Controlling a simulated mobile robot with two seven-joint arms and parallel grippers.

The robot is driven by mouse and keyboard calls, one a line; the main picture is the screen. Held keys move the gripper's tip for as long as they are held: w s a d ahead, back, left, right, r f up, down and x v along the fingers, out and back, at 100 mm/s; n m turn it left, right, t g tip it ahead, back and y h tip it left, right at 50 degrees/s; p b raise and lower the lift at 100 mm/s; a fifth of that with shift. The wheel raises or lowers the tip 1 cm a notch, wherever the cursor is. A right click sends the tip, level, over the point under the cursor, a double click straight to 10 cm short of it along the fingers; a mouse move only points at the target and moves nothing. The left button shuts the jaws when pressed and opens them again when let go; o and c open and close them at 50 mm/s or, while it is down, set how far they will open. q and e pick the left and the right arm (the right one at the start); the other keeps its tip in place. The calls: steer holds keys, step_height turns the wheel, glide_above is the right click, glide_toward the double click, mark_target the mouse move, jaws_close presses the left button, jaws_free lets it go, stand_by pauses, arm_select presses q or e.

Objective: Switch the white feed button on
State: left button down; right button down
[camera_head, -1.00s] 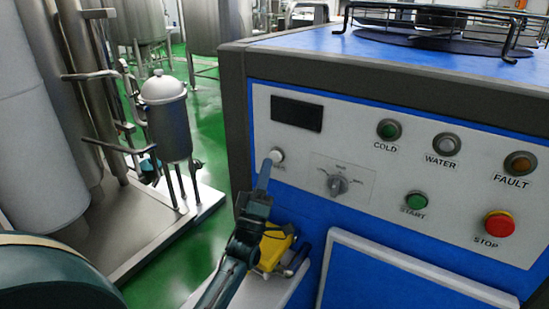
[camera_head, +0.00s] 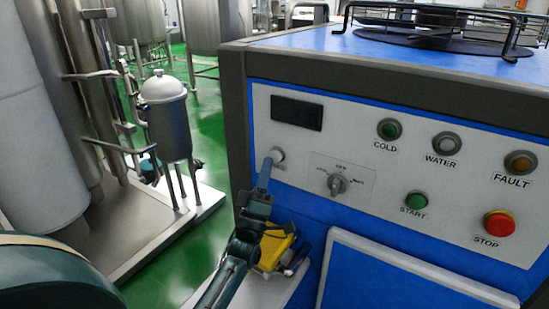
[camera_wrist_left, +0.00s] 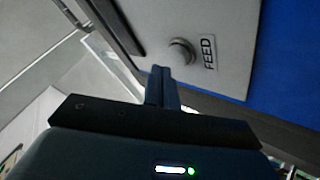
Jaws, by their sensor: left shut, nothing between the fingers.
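The white feed button (camera_head: 277,155) is on the left side of the light control panel, below the dark display. In the left wrist view the round feed button (camera_wrist_left: 182,52) sits beside a label reading FEED. My left gripper (camera_head: 266,164) is shut and empty, with its fingertips just at the lower left of the button. In the left wrist view the shut fingertips (camera_wrist_left: 160,72) are close to the button's edge; I cannot tell whether they touch it. My right gripper is not in view.
The panel also carries a rotary selector (camera_head: 337,185), a green START button (camera_head: 416,201) and a red STOP button (camera_head: 498,224). A yellow object (camera_head: 274,250) is below my left gripper. A steel vessel (camera_head: 168,122) stands to the left.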

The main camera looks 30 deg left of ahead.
arm_select(q)
steer(key=shift+w, duration=0.35)
steer(key=shift+w+b, duration=0.5)
stand_by(0.5)
steer(key=shift+s, duration=0.2)
steer(key=shift+s+p, duration=0.6)
steer(key=shift+s, duration=0.15)
